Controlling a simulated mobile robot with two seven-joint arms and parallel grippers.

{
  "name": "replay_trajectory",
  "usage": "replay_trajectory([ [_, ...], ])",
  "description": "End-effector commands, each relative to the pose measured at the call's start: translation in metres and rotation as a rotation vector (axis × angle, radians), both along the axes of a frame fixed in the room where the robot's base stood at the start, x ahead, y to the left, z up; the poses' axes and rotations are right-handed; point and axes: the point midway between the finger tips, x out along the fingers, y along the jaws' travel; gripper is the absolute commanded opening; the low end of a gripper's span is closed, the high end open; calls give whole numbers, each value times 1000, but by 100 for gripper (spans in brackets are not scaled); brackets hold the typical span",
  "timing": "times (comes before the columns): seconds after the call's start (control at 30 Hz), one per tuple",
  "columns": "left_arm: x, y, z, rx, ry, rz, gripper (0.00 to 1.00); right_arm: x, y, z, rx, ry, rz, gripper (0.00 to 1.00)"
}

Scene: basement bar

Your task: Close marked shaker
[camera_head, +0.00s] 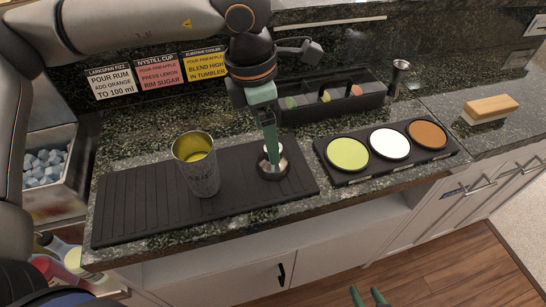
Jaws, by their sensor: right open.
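The metal shaker cup (202,178) stands upright and open on the black bar mat, with yellow inside and faint dark marking on its side. A metal shaker lid (274,170) sits on the mat to its right, apart from the cup. My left gripper (271,150) points down at the lid, its green fingers seen edge-on and overlapping the lid's top. I cannot tell whether they are shut on it. My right gripper (369,297) shows only as two parted green fingertips at the bottom edge, over the floor, open and empty.
The black ribbed mat (130,207) lies near the counter's front edge. A tray (340,177) with green, white and orange discs is at right. Behind stand a dark fruit caddy (357,110) and a metal jigger (398,75). A wood-topped brush (491,106) is far right; an ice bin (58,190) is left.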

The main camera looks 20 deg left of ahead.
Motion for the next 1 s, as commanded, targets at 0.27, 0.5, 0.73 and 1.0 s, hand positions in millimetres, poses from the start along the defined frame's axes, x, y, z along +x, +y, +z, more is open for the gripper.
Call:
replay_trajectory([
  [0.27,9,-8,-36,3,3,-1,92,1,0,4,0,-4,-1,50],
  [0.5,10,-9,-50,1,-1,-1,92,1,-2,3,-2,-3,-3,50],
  [0.73,10,-9,-50,0,0,0,92,0,-2,3,-4,-3,-5,50],
  [1.0,10,-9,-50,1,1,0,66,0,-3,2,-4,-3,-5,50],
])
